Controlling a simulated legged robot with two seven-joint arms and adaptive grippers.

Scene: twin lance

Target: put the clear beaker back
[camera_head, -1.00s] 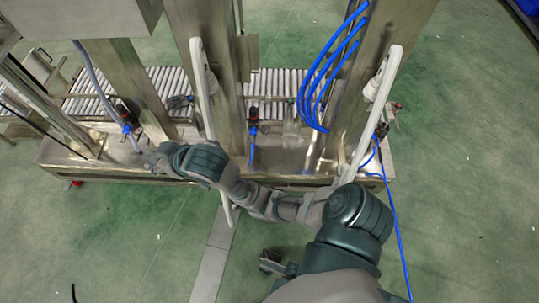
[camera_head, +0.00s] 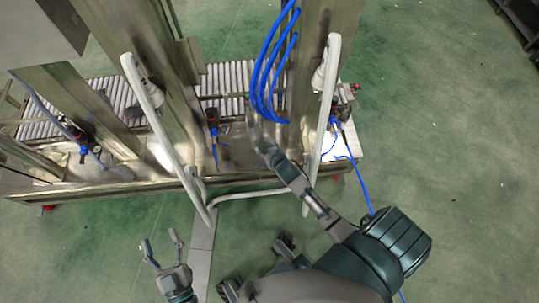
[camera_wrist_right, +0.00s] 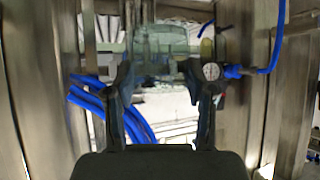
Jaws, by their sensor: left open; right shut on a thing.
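The clear beaker (camera_wrist_right: 160,48) is a see-through vessel with faint edges in the right wrist view. It lies between the fingertips of my right gripper (camera_wrist_right: 157,72), which is shut on it. In the head view my right gripper (camera_head: 258,130) reaches over the machine's bed, beside the blue hoses. The beaker is hard to make out there, and I cannot tell whether it touches the bed. My left gripper (camera_head: 162,250) is open and empty, over the floor in front of the machine.
White curved handles (camera_head: 160,120) (camera_head: 326,110) stand on both sides of my right gripper. Blue hoses (camera_head: 268,75) hang close to it. A regulator (camera_head: 212,122) is to its left, and a roller conveyor (camera_head: 225,85) runs behind. The green floor (camera_head: 440,130) at right is clear.

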